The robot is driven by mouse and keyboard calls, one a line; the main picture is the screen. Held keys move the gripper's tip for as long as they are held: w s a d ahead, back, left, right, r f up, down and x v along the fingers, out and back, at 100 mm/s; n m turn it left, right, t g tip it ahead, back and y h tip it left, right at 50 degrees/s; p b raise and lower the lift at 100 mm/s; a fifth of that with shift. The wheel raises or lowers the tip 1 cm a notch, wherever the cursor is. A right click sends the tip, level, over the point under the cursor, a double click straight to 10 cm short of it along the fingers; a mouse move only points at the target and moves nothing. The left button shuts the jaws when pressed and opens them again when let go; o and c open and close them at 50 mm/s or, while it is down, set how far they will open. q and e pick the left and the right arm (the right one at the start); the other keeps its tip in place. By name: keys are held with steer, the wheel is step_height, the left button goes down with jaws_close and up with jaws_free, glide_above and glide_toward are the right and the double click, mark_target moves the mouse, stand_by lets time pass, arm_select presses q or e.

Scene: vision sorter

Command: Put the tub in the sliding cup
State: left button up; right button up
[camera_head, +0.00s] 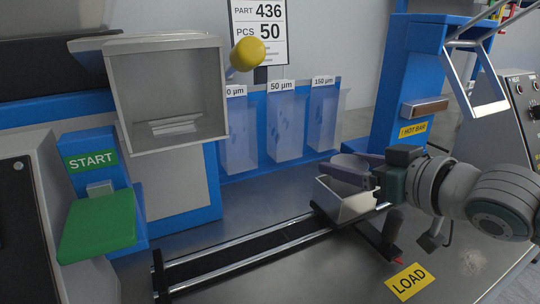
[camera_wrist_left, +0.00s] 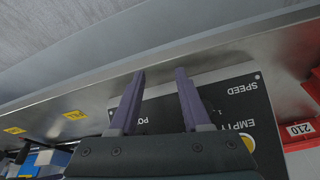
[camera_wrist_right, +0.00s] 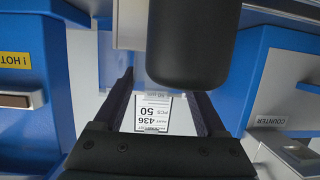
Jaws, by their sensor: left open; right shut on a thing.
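The sliding cup (camera_head: 343,204) is a pale open box at the right end of two rails in the head view. My right gripper (camera_head: 358,171) is right over its opening, shut on a small round grey thing that looks like the tub (camera_head: 349,161). The fingers partly cover the tub, and I cannot tell whether it touches the cup. In the right wrist view a dark cylinder (camera_wrist_right: 193,45) blocks much of the scene beyond the fingers. My left gripper (camera_wrist_left: 160,74) is open and empty over a dark control panel (camera_wrist_left: 235,112); it is not in the head view.
The rails (camera_head: 235,254) run left across the metal bench. A START station with a green plate (camera_head: 97,226) stands at left, below a grey box (camera_head: 168,88). Clear bins (camera_head: 286,125) line the back. A blue HOT BAR post (camera_head: 405,75) stands behind my right arm.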

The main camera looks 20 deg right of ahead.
steer(key=shift+f, duration=0.15)
steer(key=o, duration=1.5)
steer(key=shift+o, duration=0.2)
steer(key=shift+r, duration=0.25)
steer(key=p+v, duration=0.4)
steer(key=v, duration=0.8)
steer(key=s+a+f+g+h, duration=0.1)
steer(key=s+a+f+g, duration=0.1)
steer(key=s+a, duration=0.1)
steer(key=s+a+f+g, duration=0.3)
steer(key=shift+s+a+f+g+h, duration=0.15)
steer(key=shift+a+f+g+h, duration=0.15)
steer(key=shift+f+h, duration=0.1)
steer(key=s+a+g, duration=0.4)
steer(key=s+g, duration=0.1)
steer(key=s, duration=0.4)
steer(key=shift+s+a+r+n, duration=0.15)
steer(key=shift+a+r+n, duration=0.05)
steer(key=shift+a+n, duration=0.15)
